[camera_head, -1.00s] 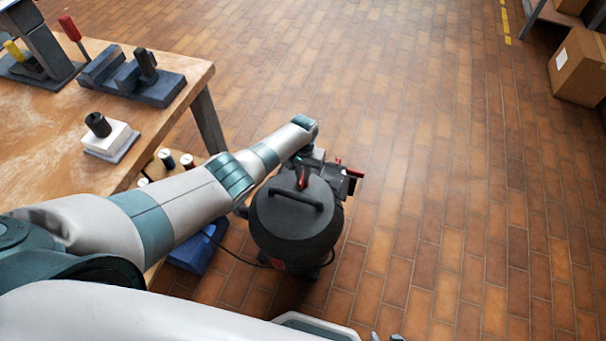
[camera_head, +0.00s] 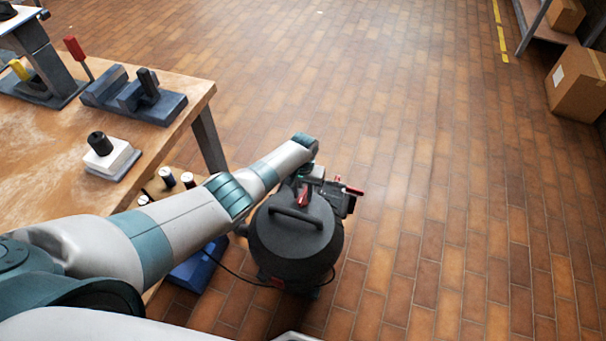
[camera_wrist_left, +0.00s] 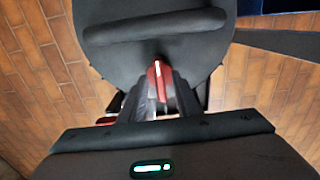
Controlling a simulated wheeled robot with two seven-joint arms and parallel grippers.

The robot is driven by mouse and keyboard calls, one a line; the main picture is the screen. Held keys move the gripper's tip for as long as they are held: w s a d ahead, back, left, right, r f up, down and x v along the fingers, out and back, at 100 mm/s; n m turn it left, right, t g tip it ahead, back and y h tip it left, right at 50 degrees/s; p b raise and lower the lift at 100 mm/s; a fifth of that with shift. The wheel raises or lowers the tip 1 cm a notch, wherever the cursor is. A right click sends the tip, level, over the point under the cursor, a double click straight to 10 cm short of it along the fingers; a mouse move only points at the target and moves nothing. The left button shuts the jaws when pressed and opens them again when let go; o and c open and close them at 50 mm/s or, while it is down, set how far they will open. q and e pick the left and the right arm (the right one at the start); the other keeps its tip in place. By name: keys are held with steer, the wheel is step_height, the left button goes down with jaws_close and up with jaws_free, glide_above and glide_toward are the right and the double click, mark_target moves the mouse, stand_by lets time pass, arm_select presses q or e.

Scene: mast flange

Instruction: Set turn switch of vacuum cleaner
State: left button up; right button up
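The vacuum cleaner (camera_head: 296,240), a dark round canister with a black handle on its lid, stands on the tiled floor at the middle. Its red turn switch (camera_head: 303,198) is on top, beyond the handle. My left gripper (camera_wrist_left: 160,88) is at the switch, which shows in the left wrist view (camera_wrist_left: 157,78) between the two dark fingertips. The fingers appear closed against both sides of it. In the head view my left wrist partly covers this spot. My right gripper is not in view.
A wooden workbench (camera_head: 60,150) with several fixtures stands at the left. A blue object (camera_head: 196,268) lies beside the vacuum, with a dark cable near it. Cardboard boxes (camera_head: 578,85) and a shelf are at the far right. The floor right of the vacuum is clear.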

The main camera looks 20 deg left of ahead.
mark_target(303, 195)
arm_select(q)
steer(key=shift+r, duration=0.45)
step_height(303, 195, up, 7)
steer(key=shift+f+p, duration=0.2)
steer(key=shift+p, duration=1.05)
step_height(303, 195, up, 9)
steer(key=shift+r+p, duration=0.2)
steer(key=shift+p, duration=0.2)
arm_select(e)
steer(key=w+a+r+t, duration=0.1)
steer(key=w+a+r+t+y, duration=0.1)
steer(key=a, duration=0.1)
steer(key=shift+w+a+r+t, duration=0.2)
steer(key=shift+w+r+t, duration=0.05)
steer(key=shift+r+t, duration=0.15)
arm_select(q)
steer(key=shift+s+f, duration=0.1)
